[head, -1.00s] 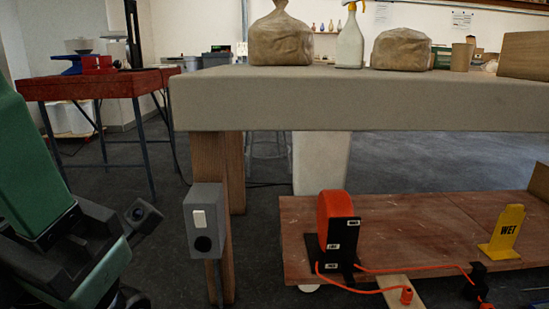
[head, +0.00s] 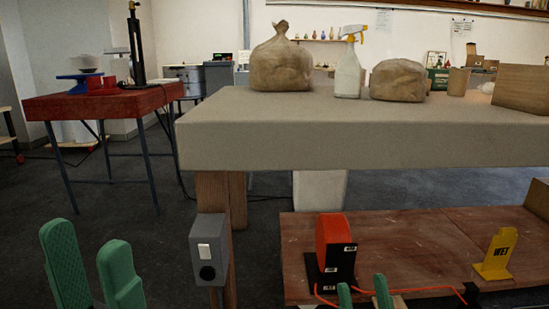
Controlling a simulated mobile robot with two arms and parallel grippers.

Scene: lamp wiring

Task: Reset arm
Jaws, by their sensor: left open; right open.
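My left gripper (head: 88,236) is at the bottom left, its two green fingers pointing up with a gap between them. It is empty and left of the grey switch and socket box, apart from it in the picture. My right gripper (head: 363,287) is at the bottom edge, with two green fingertips apart. It shows in front of the orange cord (head: 440,292) and the low wooden board. I see nothing held between its fingertips, but its lower part is out of frame. The grey box (head: 209,256) is fixed to a wooden table leg.
A large table (head: 330,148) holds wrapped clay bags (head: 281,62) and a spray bottle (head: 347,75). The low board (head: 410,240) carries an orange and black reel (head: 334,245) and a yellow WET sign (head: 497,252). A red table (head: 95,102) stands back left. Floor between tables looks open.

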